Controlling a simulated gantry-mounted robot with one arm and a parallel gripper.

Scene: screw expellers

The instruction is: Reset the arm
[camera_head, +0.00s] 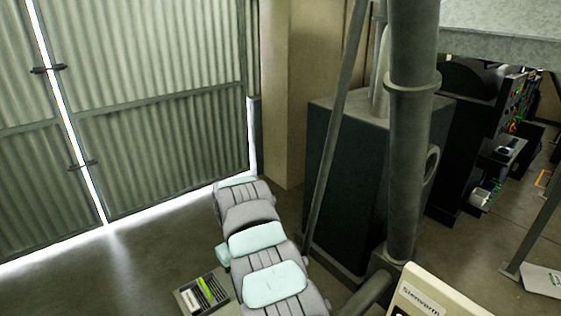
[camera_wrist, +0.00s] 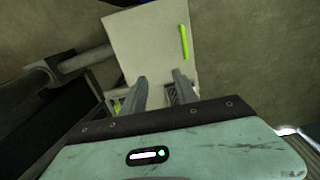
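In the wrist view my gripper (camera_wrist: 160,77) has its two grey fingers apart, with nothing seen held between them. A pale flat panel (camera_wrist: 146,38) with a bright green strip (camera_wrist: 184,42) lies beyond the fingertips. In the head view my grey and pale teal arm (camera_head: 275,284) runs up from the bottom edge, bent in segments. My gripper's fingers cannot be made out in the head view.
A small dark tray (camera_head: 182,301) with white and green items is left of my arm. A dark cabinet (camera_head: 340,180) and a thick grey pipe (camera_head: 411,150) stand to the right. A cream labelled casing (camera_head: 440,292) is at bottom right. Floor before the corrugated doors (camera_head: 160,90) is clear.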

